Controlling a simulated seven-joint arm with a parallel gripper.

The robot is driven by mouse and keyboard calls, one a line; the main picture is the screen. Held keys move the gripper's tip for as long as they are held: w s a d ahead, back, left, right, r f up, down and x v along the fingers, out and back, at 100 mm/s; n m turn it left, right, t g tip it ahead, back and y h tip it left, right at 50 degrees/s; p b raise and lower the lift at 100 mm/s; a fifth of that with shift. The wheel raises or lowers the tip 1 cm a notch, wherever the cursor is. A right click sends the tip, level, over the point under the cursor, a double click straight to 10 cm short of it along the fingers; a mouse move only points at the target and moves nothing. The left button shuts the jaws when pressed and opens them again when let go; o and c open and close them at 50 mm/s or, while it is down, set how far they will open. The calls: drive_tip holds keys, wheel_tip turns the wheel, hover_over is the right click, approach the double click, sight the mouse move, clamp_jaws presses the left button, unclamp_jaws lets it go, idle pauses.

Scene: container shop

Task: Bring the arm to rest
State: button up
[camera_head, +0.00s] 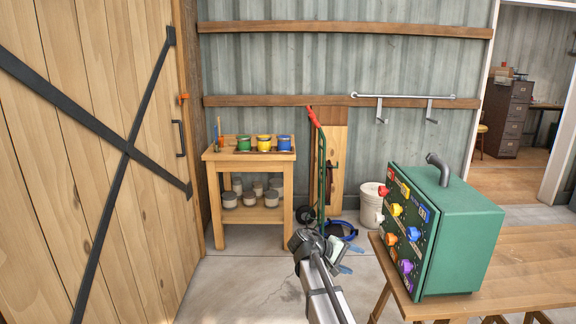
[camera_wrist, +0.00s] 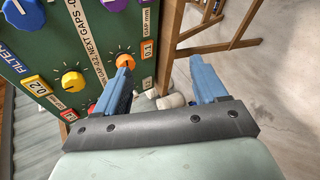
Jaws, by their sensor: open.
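My gripper (camera_head: 350,260) is at the end of my arm, low in the middle of the head view, left of the bench. Its two blue fingers stand apart in the wrist view (camera_wrist: 162,75), with nothing held between them. A green control box (camera_head: 460,235) stands on the bench to its right, its knobbed face toward the gripper. In the wrist view, the left fingertip overlaps the lower part of an orange knob (camera_wrist: 125,60) on the panel (camera_wrist: 90,50). I cannot tell from that view whether they touch; in the head view the gripper looks apart from the box.
The wooden bench (camera_head: 540,265) fills the lower right. A small wooden stand (camera_head: 247,165) with paint pots, a hand truck (camera_head: 320,160) and a white bucket (camera_head: 371,205) line the back wall. A wooden door (camera_head: 70,180) is at left.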

drive_tip(key=s+a+f+m+g+y, duration=0.1)
drive_tip(key=s+a+f+y, duration=0.15)
drive_tip(key=s+f, duration=0.55)
drive_tip(key=s+a+f+g+y, duration=0.15)
drive_tip(key=s+f+y, duration=0.3)
drive_tip(key=f, duration=0.75)
drive_tip(key=s+a+f+m+g+y, duration=0.1)
drive_tip(key=s+a+f+y, duration=0.15)
drive_tip(key=s+f, duration=0.6)
drive_tip(key=s+d+f+m+g, duration=0.1)
drive_tip(key=s+f+g, duration=0.1)
drive_tip(key=s+f, duration=0.4)
drive_tip(key=s+d+f+g+y, duration=0.1)
drive_tip(key=s+f, duration=0.6)
drive_tip(key=s, duration=0.8)
drive_tip(key=s+d+f+m+g, duration=0.1)
drive_tip(key=s+f+g, duration=0.2)
drive_tip(key=s+f, duration=0.4)
drive_tip(key=s, duration=0.4)
drive_tip(key=shift+f+m+g+y, duration=0.15)
drive_tip(key=shift+m+g+y, duration=0.15)
drive_tip(key=shift+g+y, duration=0.05)
drive_tip(key=shift+s, duration=0.1)
